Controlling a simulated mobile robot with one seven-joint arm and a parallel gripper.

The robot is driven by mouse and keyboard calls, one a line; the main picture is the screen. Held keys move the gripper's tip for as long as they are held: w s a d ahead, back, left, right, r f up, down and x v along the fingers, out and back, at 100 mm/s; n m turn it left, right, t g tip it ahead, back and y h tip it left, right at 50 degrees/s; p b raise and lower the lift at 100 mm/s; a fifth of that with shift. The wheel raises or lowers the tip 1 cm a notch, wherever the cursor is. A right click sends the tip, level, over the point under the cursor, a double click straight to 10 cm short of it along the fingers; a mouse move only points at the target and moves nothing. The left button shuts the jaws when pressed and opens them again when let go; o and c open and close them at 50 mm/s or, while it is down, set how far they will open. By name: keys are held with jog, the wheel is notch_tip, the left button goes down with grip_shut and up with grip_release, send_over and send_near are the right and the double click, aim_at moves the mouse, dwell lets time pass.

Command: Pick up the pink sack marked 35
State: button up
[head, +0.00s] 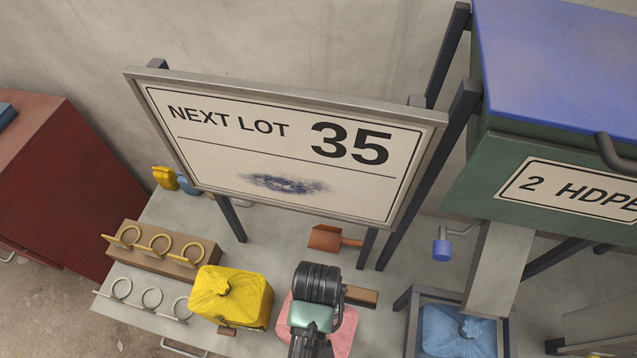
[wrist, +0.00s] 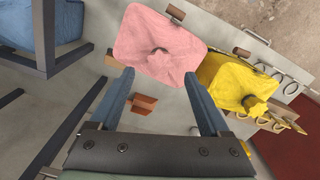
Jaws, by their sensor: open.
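The pink sack (wrist: 155,52) lies on the grey table, with a gathered knot on top, in the wrist view. In the head view only parts of the pink sack (head: 343,332) show, the rest hidden behind my arm. No number is readable on it. My gripper (wrist: 158,78) is open and empty, its two fingers reaching toward the near edge of the pink sack, one to each side. I cannot tell the height gap between them. A sign (head: 280,150) behind the table reads "NEXT LOT 35".
A yellow sack (wrist: 228,82) stands close beside the pink one. A blue sack (head: 455,330) sits in a framed bin under the green "2 HDPE" hopper (head: 560,185). An orange scoop (head: 325,238) and ring racks (head: 160,245) are also on the table.

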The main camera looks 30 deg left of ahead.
jog(key=shift+w+a+f+p, duration=0.15)
jog(key=shift+f+p, duration=0.1)
jog(key=shift+f, duration=1.8)
jog(key=shift+w+f+p, duration=0.1)
jog(key=shift+f+p, duration=0.1)
jog(key=shift+f, duration=1.85)
grip_shut()
jog(key=shift+r, duration=0.1)
